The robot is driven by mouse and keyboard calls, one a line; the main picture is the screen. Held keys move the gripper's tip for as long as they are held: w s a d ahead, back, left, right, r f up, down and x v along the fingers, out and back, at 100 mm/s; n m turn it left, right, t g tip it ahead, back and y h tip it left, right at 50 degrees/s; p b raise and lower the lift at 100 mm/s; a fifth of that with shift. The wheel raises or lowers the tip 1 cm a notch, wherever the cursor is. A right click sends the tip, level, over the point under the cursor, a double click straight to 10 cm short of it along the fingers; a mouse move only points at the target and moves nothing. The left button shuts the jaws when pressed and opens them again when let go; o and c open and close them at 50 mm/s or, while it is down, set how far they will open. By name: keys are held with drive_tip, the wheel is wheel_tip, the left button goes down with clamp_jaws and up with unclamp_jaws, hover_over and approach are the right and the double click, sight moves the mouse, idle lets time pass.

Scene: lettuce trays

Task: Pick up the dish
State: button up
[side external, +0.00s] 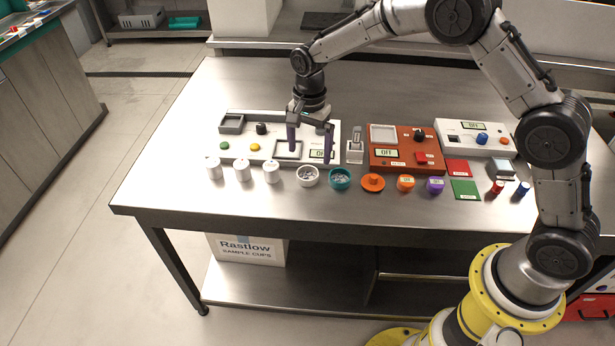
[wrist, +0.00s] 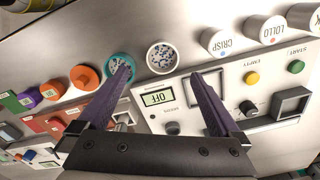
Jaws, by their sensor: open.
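One is a white dish (side external: 308,184), also in the wrist view (wrist: 150,66). The other is a teal dish (side external: 340,187), to its right in the side view; it shows in the wrist view (wrist: 108,70), partly covered by a finger. My gripper (side external: 310,153) is open and empty, with its purple fingers spread over the white panel, behind the dishes in the side view. In the wrist view the gripper (wrist: 158,75) has the white dish beyond and between its fingertips.
The white panel (side external: 228,153) has buttons, a knob and an OFF display. White lidded cups (side external: 242,171) stand left of the dishes. Orange and purple knobs, an orange-brown panel (side external: 430,148) and coloured pads are to the right. The table's front edge is clear.

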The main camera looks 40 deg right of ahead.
sight(307, 178)
drive_tip(key=shift+w+a+f, duration=0.1)
drive_tip(key=shift+f, duration=1.65)
drive_tip(key=shift+w+a+f, duration=0.1)
drive_tip(key=shift+f, duration=1.65)
drive_tip(key=c, duration=1.4)
